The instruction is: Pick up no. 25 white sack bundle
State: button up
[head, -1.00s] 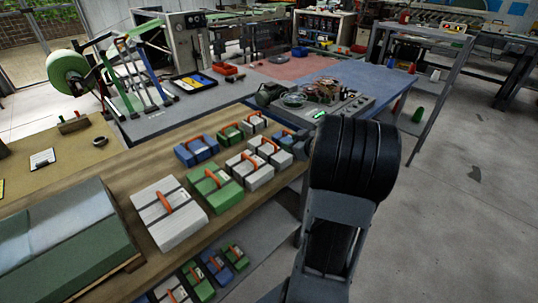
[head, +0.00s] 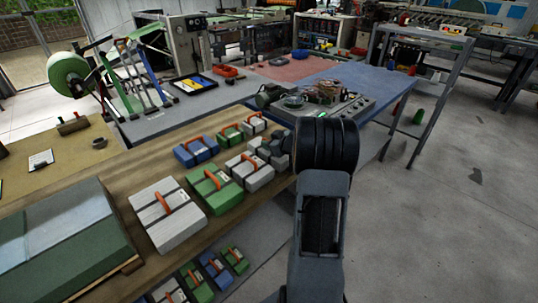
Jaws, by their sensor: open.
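Several white sack bundles with orange handles stand on the wooden bench: a large white bundle (head: 165,220) at the front, a medium white bundle (head: 250,172) behind it, and a small white bundle (head: 253,125) at the back. The numbers on their labels are too small to read, so I cannot tell which is no. 25. I cannot tell whether the fingers touch that bundle.
Green bundles (head: 213,192) and a blue bundle (head: 196,151) stand close among the white ones. More bundles (head: 214,268) lie on a lower shelf. A large green-grey stack (head: 60,245) fills the bench's left end. A blue-topped table (head: 365,82) stands behind.

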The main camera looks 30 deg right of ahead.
jog(key=shift+w+f, duration=0.15)
jog(key=shift+w, duration=0.25)
jog(key=shift+c, duration=0.3)
grip_shut()
